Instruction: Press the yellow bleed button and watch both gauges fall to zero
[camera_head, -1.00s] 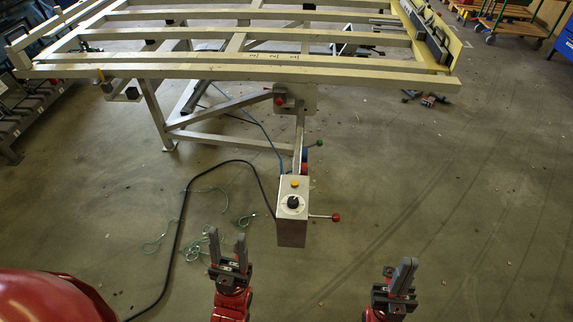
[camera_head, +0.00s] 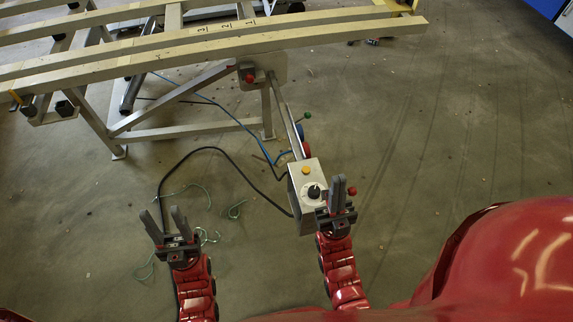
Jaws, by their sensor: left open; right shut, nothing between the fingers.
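The yellow button (camera_head: 306,170) sits on top of a grey control box (camera_head: 299,217), behind a black knob (camera_head: 314,191) on a round white dial. My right gripper (camera_head: 338,180) is shut and empty. It overlaps the box's right side in the picture, to the right of and below the button; contact cannot be told. My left gripper (camera_head: 163,212) is open and empty, well left of the box above the floor. Round blue (camera_head: 299,131) and red (camera_head: 305,149) parts stand behind the box; I cannot tell whether they are gauges, and no readings can be made out.
A red-knobbed lever (camera_head: 351,191) sticks out right of the box, close to my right gripper. A pale slatted frame (camera_head: 180,52) on legs stands behind. A black cable (camera_head: 245,174) and green string (camera_head: 191,196) lie on the floor.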

